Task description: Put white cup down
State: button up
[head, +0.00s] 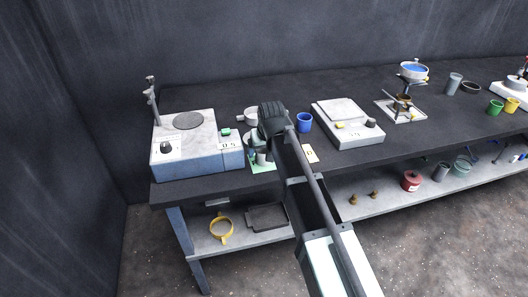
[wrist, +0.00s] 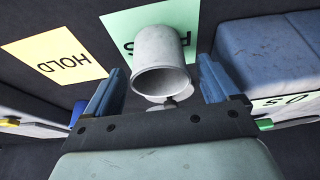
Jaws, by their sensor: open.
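The white cup (wrist: 158,48) is between the two blue fingers of my gripper (wrist: 160,68) in the wrist view, with its mouth facing the camera. A gap shows on each side of the cup, so the fingers are open around it. The cup is over a green card (wrist: 117,22) with partly hidden lettering, and their contact is hard to judge. In the head view my gripper (head: 258,149) is low over the bench by the green card (head: 263,168), and my arm hides part of this spot.
A yellow HOLD card (wrist: 62,58) lies beside the green one. A blue-and-white scale (head: 197,155) stands close on the left in the head view. A blue cup (head: 304,122), a white device (head: 347,124) and a pale pan (head: 251,117) are nearby on the dark bench (head: 230,95).

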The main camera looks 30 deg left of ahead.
jog(key=v, duration=1)
jog(key=shift+r, duration=0.3)
jog(key=shift+s+d, duration=0.1)
